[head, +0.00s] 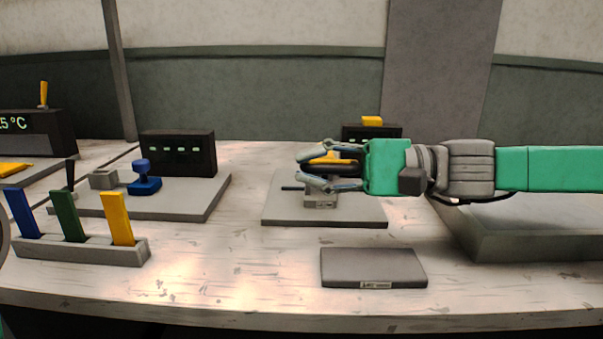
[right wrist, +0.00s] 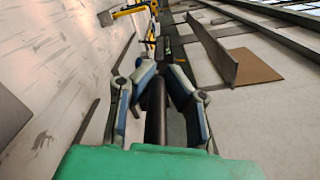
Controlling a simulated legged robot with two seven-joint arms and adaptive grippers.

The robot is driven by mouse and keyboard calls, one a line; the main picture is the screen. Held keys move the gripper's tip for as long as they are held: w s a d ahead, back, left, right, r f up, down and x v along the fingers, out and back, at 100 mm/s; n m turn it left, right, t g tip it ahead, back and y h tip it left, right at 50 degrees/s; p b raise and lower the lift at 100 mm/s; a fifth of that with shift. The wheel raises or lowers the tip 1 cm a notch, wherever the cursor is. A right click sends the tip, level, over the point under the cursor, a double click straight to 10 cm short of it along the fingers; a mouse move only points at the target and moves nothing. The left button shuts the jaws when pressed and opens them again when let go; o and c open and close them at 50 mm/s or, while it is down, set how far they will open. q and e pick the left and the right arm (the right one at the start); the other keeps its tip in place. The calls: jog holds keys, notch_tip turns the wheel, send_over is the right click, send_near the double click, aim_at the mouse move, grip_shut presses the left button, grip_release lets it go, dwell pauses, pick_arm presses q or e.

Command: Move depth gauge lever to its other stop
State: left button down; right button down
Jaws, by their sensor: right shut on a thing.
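The depth gauge stands on a grey base plate (head: 345,215) in the middle of the head view, with a small labelled block (head: 320,201) whose text is too small to read. My right gripper (head: 315,166) reaches in from the right, level above this plate. Its fingers are closed around a dark bar (right wrist: 155,110), which looks like the depth gauge lever. In the head view the fingers and palm hide most of the lever, and a yellow part (head: 325,158) shows between them. The stops are not clearly visible.
A flat grey box (head: 373,266) lies in front of the plate. A rack of blue, green and yellow handles (head: 80,250) stands at the left, with a blue knob (head: 143,178) fixture behind. A grey tray (head: 530,245) is at the right. Dark display box (head: 178,153) behind.

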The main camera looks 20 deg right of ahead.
jog(key=shift+d+f+n+b, duration=0.15)
jog(key=shift+f+n+b, duration=0.25)
jog(key=shift+f+b, duration=0.7)
